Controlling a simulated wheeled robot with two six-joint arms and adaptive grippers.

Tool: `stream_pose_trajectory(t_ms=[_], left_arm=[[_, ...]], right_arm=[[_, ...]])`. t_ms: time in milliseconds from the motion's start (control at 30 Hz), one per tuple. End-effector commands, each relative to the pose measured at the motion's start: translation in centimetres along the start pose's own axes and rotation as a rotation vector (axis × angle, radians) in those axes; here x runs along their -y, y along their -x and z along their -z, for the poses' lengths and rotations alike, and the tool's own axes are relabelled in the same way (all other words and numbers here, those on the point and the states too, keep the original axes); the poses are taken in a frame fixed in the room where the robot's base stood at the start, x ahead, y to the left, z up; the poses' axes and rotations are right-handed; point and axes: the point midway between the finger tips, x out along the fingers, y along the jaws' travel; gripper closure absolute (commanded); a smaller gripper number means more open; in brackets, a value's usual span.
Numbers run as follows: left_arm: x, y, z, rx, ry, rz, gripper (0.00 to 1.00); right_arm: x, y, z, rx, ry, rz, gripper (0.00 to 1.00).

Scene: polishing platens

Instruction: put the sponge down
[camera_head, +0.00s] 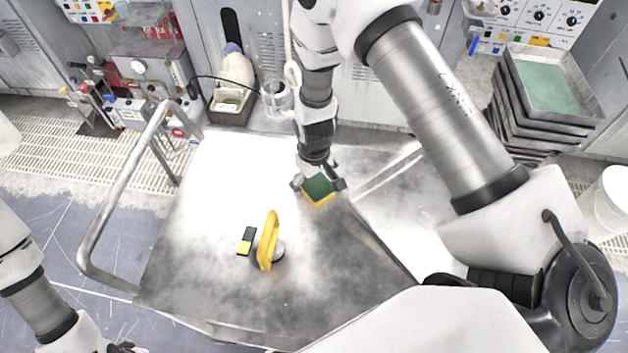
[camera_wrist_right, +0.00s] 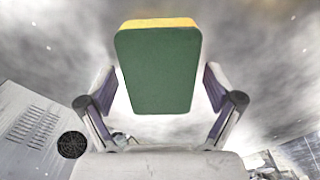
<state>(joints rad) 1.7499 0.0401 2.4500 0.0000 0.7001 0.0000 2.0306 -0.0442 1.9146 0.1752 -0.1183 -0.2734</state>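The sponge (camera_head: 319,191), green on top with a yellow layer under it, is at the back middle of the metal table (camera_head: 215,290) and appears to lie on it. My right gripper (camera_head: 318,184) is over it, pointing down, with fingers spread on either side. In the right wrist view the sponge (camera_wrist_right: 160,70) sits between the fingertips of my right gripper (camera_wrist_right: 160,90), with narrow gaps on both sides. My left gripper (camera_head: 122,348) only just shows at the bottom left edge, and its fingers cannot be made out.
A yellow-handled tool (camera_head: 268,240) stands on the table, beside a small black and yellow block (camera_head: 246,241). A metal rail (camera_head: 120,185) edges the table's left side. A glass beaker (camera_head: 277,98) stands behind. Stacked trays (camera_head: 550,85) are at the back right. The table's front left is clear.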

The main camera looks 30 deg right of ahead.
Motion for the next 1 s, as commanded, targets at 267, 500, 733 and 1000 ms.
stream_pose_trajectory(t_ms=[267,500,733,1000], left_arm=[[0.0,0.4,0.0,0.000,0.000,0.000,0.69],[0.0,-1.2,0.0,0.000,0.000,0.000,0.69],[0.0,-2.1,0.0,0.000,0.000,0.000,0.69],[0.0,-2.2,0.0,0.000,0.000,0.000,0.69]], right_arm=[[0.0,0.6,0.0,-0.001,0.000,0.000,0.09],[0.0,5.1,0.2,-0.007,0.000,-0.001,0.09],[0.0,10.7,0.1,-0.004,0.000,-0.001,0.09],[0.0,12.4,0.0,0.001,0.000,0.000,0.09]])
